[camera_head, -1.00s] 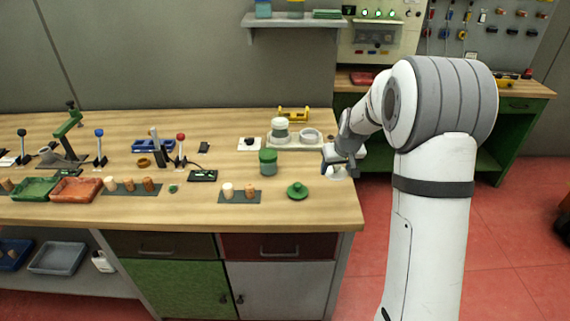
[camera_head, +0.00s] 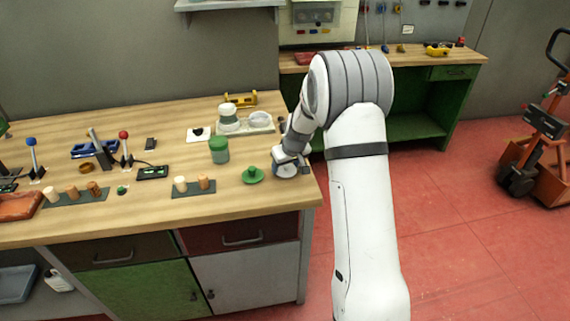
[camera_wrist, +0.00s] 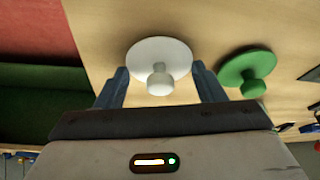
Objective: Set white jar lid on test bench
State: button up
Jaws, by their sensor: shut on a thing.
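The white jar lid (camera_wrist: 160,58), a round disc with a knob, lies between the two blue fingers of my gripper (camera_wrist: 160,84) in the wrist view. My gripper is shut on it. In the head view my gripper (camera_head: 290,165) is low over the right end of the wooden workbench (camera_head: 150,218), and the lid is mostly hidden under it. I cannot tell whether the lid touches the wood. A second bench (camera_head: 410,61) with a wooden top and green body stands at the back right; I cannot tell which bench is the test bench.
A green lid (camera_head: 252,176) lies just left of my gripper, and a green jar (camera_head: 219,151) stands behind it. A white jar (camera_head: 228,118) and a white dish (camera_head: 259,118) stand on a pale tray. Red floor lies right of the workbench.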

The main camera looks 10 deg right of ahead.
jog(key=shift+f, duration=0.2)
jog(key=o, duration=1)
jog(key=shift+r, duration=0.1)
jog(key=shift+r, duration=0.1)
jog(key=b+v, duration=0.1)
jog(key=v, duration=1.1)
jog(key=s+a+r+m, duration=0.1)
jog(key=s+r, duration=0.2)
jog(key=s, duration=0.4)
jog(key=s+r, duration=0.3)
jog(key=s, duration=0.4)
jog(key=s+m, duration=0.1)
jog(key=s, duration=0.8)
jog(key=s+m+g+h, duration=0.1)
jog(key=s, duration=0.9)
jog(key=shift+s+a+f, duration=0.1)
jog(key=shift+a+f, duration=0.1)
